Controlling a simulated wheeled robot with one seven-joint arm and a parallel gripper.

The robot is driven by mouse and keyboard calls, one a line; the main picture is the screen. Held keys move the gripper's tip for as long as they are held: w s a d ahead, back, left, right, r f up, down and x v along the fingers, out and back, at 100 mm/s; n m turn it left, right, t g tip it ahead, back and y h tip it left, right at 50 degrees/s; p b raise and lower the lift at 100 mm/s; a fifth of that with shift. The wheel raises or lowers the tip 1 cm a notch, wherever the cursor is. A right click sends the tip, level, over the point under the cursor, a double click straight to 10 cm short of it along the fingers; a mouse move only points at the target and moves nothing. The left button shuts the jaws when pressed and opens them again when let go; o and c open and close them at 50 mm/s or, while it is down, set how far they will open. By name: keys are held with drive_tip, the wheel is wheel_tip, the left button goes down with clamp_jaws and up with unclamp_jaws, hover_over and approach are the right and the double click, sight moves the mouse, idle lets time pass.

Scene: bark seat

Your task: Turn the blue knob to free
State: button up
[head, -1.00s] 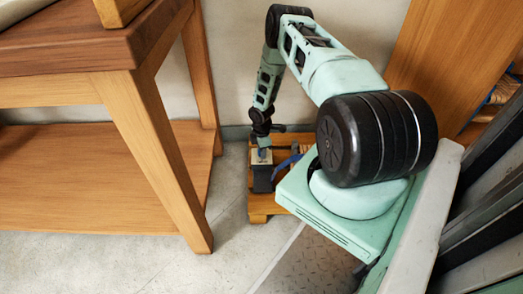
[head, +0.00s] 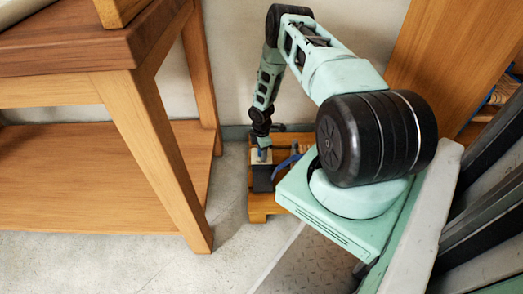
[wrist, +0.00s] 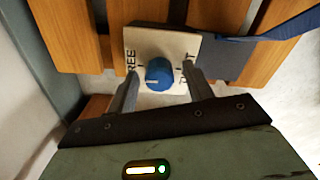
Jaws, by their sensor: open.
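The blue knob (wrist: 158,73) sits on a pale square plate (wrist: 181,45) in the wrist view. Dark lettering reading "FREE" runs along the plate's left side. A second label at the right is partly hidden by a finger. I cannot tell which label the knob points to. My gripper (wrist: 160,78) is open, with one finger on each side of the knob; gaps seem to show between fingers and knob. In the head view my gripper (head: 261,144) is low over the pale plate (head: 260,157), with a small bit of blue at its tip.
The plate is on a slatted wooden pallet or seat (head: 258,209) on the floor by the wall. A dark pad (head: 263,180) and a blue strap (head: 288,162) lie beside it. A wooden table (head: 150,150) stands close at left. Bare floor lies in front.

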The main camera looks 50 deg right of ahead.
wheel_tip(320, 180, up, 17)
drive_tip(key=p, duration=0.5)
drive_tip(key=shift+r+p, duration=0.2)
drive_tip(key=shift+p, duration=0.2)
